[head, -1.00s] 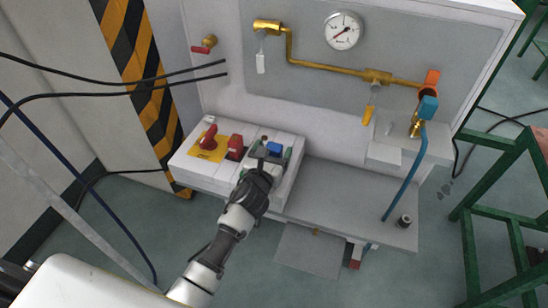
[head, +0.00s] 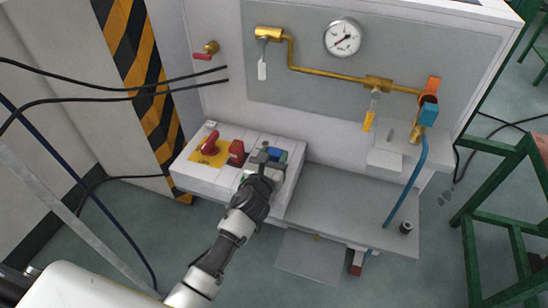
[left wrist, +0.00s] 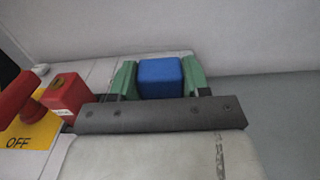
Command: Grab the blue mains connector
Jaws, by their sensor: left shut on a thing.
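The blue mains connector (head: 280,154) is a small blue block at the right end of the white control box (head: 187,169). In the left wrist view the connector (left wrist: 160,78) sits between two green fingertips. My left gripper (head: 270,156) is shut on it, with one finger on each side. The gripper (left wrist: 160,92) partly covers the connector's lower part in the wrist view. Whether the connector is still seated in the box cannot be told. My right gripper is not in view.
A red rotary switch (head: 209,144) on a yellow plate and a red block (head: 236,152) stand left of the connector. A gauge (head: 342,37) and brass pipe (head: 330,73) are on the panel behind. A grey shelf (head: 340,203) lies to the right; black cables hang left.

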